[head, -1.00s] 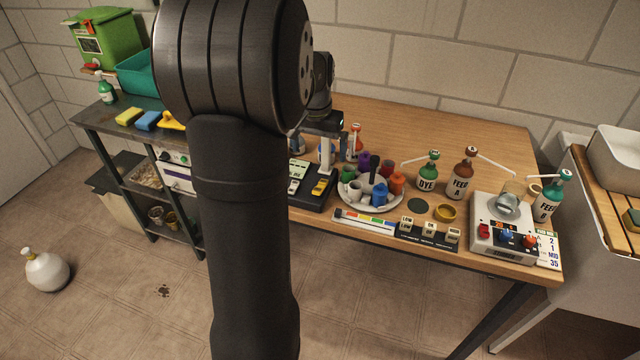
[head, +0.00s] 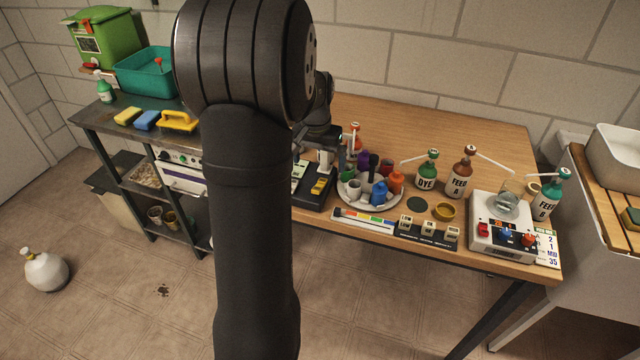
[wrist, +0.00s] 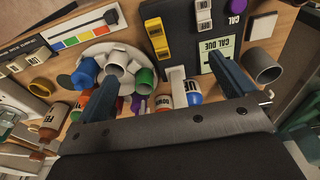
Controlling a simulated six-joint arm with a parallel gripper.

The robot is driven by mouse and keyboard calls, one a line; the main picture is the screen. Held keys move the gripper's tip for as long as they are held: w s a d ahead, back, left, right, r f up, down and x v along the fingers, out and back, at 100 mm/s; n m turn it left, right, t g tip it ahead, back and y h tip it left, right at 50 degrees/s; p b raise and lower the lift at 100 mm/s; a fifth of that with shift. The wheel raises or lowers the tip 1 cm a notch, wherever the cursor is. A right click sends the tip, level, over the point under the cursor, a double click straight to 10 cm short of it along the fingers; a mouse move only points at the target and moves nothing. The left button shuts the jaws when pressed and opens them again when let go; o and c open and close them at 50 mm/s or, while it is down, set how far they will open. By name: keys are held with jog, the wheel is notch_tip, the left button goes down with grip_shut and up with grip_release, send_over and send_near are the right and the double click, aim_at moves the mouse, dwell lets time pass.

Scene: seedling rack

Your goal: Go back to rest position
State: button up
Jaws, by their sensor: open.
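My gripper (wrist: 166,68) is open in the wrist view, its two dark fingers wide apart with nothing between them that it holds. It points down over the bench, near the round white carousel (wrist: 77,65) of coloured pots and a black device (wrist: 178,22) with a yellow switch. In the head view my wrist and gripper (head: 322,142) are partly hidden behind my upper arm, above the black device and left of the carousel (head: 370,207). I see no marker of a rest position.
Dye and feed bottles (head: 427,172), a yellow bowl (head: 445,211) and a scale (head: 502,238) bearing a glass beaker (head: 507,203) stand to the right. Bottles (wrist: 190,95) also lie close below the fingers in the wrist view. The wooden bench (head: 400,122) is clear at the back.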

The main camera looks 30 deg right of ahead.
notch_tip(320, 180, up, 10)
jog(key=shift+s+a, duration=0.45)
jog(key=shift+c, duration=0.2)
grip_shut()
dwell(1.2)
